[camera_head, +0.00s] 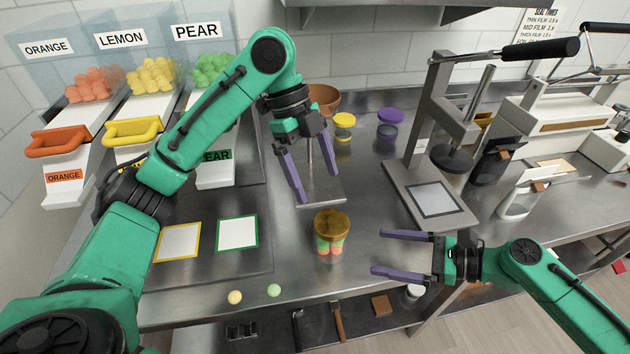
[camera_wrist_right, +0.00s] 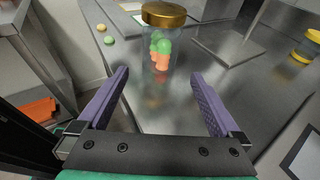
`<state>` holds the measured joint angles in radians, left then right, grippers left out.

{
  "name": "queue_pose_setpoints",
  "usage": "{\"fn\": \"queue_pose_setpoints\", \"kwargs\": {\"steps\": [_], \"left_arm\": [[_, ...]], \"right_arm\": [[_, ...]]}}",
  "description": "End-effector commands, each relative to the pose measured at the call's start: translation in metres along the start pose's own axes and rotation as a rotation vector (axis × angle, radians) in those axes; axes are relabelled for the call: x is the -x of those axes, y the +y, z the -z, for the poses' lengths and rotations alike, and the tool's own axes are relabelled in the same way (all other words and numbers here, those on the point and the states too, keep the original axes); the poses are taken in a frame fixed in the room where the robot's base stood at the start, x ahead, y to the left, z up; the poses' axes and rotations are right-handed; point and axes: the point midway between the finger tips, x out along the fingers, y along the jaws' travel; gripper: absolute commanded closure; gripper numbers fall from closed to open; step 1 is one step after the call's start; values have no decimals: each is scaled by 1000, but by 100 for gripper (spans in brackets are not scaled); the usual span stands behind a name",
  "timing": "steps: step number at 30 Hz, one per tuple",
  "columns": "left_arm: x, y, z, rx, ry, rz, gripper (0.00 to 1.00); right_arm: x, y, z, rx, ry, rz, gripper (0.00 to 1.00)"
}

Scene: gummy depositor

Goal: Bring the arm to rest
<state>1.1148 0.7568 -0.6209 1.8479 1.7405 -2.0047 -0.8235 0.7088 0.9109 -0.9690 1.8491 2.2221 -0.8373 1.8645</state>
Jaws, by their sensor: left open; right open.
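My left gripper (camera_head: 305,165) is open and empty, pointing down over the steel counter behind the jar. My right gripper (camera_head: 400,256) is open and empty at the counter's front edge, its fingers pointing left towards the jar. The jar (camera_head: 330,232) stands upright on the counter with a gold lid on it and green and orange gummies inside. In the right wrist view the jar (camera_wrist_right: 162,40) stands ahead of and between the two purple fingers (camera_wrist_right: 160,95), apart from them.
Orange, lemon and pear dispensers (camera_head: 133,131) stand at the left. Two framed mats (camera_head: 238,232) lie in front of them. A yellow gummy (camera_head: 235,297) and a green gummy (camera_head: 274,291) lie near the front edge. A press (camera_head: 430,195) stands right of the jar.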

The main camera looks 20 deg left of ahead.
Motion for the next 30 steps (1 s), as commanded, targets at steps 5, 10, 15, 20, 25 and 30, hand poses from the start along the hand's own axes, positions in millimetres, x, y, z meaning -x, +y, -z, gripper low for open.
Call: {"fn": "queue_pose_setpoints", "kwargs": {"steps": [5,10,15,20,25,30], "left_arm": [[-7,0,-3,0,0,0,0],[-6,0,-3,0,0,0,0],[-6,0,-3,0,0,0,0],[-5,0,-2,0,0,0,0],[21,0,9,0,0,1,0],[50,0,21,0,0,0,0]], "right_arm": [[24,0,2,0,1,1,0],[28,0,0,0,-1,-1,0],[28,0,0,0,-1,0,0],[28,0,-1,0,0,0,0],[36,0,-28,1,0,0,0],[46,0,-58,0,0,0,0]]}}
